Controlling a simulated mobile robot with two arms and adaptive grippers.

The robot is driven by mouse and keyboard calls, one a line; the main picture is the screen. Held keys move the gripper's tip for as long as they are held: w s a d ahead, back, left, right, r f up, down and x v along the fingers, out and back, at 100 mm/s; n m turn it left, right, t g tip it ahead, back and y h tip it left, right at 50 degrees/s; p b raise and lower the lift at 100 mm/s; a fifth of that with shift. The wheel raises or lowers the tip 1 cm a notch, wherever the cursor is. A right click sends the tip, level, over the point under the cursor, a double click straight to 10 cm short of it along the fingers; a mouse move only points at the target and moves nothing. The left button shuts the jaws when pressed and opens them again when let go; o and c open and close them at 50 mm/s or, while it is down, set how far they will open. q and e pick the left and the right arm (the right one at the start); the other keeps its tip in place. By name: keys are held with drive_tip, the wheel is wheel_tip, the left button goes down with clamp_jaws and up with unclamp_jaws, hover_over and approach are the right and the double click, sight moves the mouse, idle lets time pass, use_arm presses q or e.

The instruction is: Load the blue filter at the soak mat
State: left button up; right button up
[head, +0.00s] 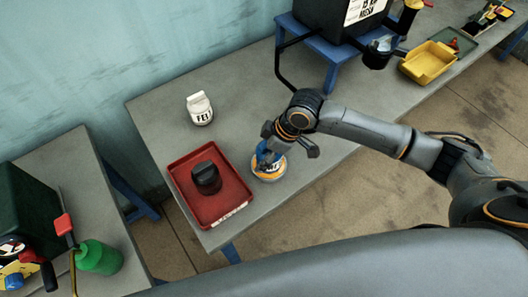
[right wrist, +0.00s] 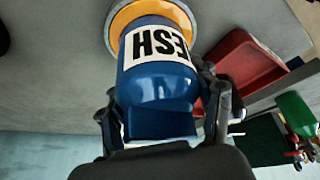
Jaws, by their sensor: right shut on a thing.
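The blue filter (right wrist: 158,80) is a blue can with a white label, partly read as "ESH" in the right wrist view. In the head view only a small part of the blue filter (head: 265,155) shows under my right gripper (head: 272,151). My right gripper (right wrist: 165,118) is shut on the filter, with a finger on each side. At the filter's far end is a round orange and white disc (head: 268,173), which looks like the soak mat, on the grey table. I cannot tell whether the filter touches it. My left gripper is not in view.
A red tray (head: 181,180) holding a black filter-like can (head: 206,178) stands just left of the disc. A white bottle (head: 200,109) stands behind. A blue stand (head: 310,38) with a black box and a yellow bin (head: 428,64) are farther right. Bare table lies between.

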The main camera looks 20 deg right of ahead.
sight(264, 140)
drive_tip(key=shift+s+f, duration=0.1)
idle(1.3)
drive_tip(key=shift+p, duration=0.35)
wheel_tip(264, 140, up, 7)
drive_tip(key=p, duration=0.8)
idle(0.5)
